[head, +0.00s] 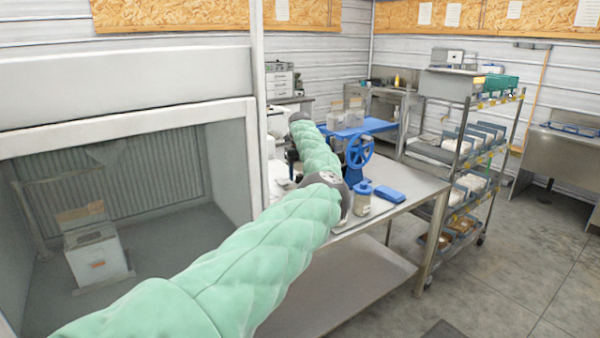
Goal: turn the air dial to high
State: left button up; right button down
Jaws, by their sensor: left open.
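I cannot make out the air dial anywhere in the head view. My left arm, in a pale green quilted sleeve, reaches from the bottom left over the steel table. My left gripper (299,117) is at its far end, small and dark, near the back of the table; its fingers are hard to make out. I see nothing held in it. My right gripper is not in view.
A white hood cabinet (120,75) with a box inside fills the left. The steel table (405,190) holds a blue handwheel device (359,155), a jar (362,198) and a blue block (389,194). A shelf rack (466,150) stands right; the floor (510,260) is mostly clear.

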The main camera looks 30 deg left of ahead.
pick_arm(q)
jog(key=shift+f, duration=0.25)
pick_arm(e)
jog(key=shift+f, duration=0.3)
pick_arm(q)
jog(key=shift+c, duration=0.4)
jog(key=c, duration=0.9)
